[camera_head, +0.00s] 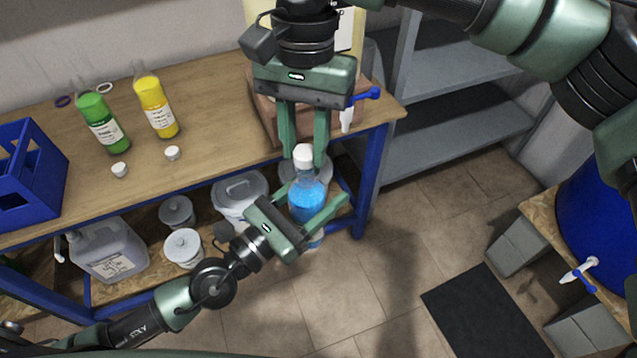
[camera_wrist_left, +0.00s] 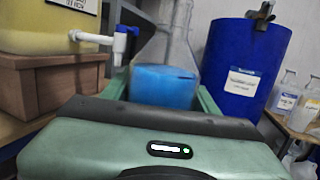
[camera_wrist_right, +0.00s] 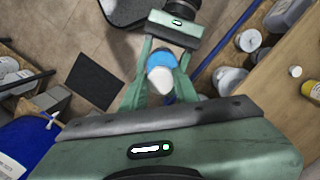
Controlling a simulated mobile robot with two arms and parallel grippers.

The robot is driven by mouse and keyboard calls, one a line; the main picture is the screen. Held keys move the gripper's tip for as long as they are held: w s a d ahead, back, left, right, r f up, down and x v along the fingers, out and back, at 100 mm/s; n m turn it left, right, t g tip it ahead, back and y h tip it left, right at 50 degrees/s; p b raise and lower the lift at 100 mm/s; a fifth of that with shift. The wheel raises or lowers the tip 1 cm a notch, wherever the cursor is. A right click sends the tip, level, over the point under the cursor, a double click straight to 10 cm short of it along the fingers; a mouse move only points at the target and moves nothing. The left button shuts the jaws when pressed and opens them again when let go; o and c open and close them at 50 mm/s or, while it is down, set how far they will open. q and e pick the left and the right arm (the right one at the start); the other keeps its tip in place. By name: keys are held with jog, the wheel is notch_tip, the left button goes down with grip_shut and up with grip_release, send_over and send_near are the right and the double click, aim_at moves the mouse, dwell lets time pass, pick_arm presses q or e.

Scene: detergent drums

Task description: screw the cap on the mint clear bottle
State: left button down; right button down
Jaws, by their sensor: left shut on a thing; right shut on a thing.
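The clear bottle (camera_head: 308,208) holds blue liquid and is upright, in front of the workbench. My left gripper (camera_head: 311,197) is shut around its body; the left wrist view shows the bottle (camera_wrist_left: 165,88) between the fingers, its top out of frame. A white cap (camera_head: 303,153) is at the top of the bottle's neck. My right gripper (camera_head: 304,160) points down from above and is shut on the cap. The right wrist view shows the cap (camera_wrist_right: 160,78) between the fingertips, over the bottle. How far the cap is threaded cannot be seen.
The workbench (camera_head: 215,128) carries a green bottle (camera_head: 103,125), a yellow bottle (camera_head: 156,108), two loose white caps (camera_head: 172,153), a blue crate (camera_head: 30,180) and a drum with a blue-handled tap (camera_head: 365,95). A blue drum (camera_head: 604,215) stands at right. Floor between is mostly clear.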

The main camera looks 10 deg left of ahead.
aim_at(305, 152)
jog(key=shift+f, duration=0.1)
dwell(0.4)
jog(key=shift+f, duration=0.85)
jog(key=shift+f, duration=0.55)
jog(key=m, duration=0.6)
jog(key=shift+y, duration=0.3)
jog(key=m, duration=0.3)
jog(key=m+t, duration=0.1)
jog(key=m, duration=0.3)
jog(key=shift+y, duration=0.3)
jog(key=c, duration=1.1)
grip_release()
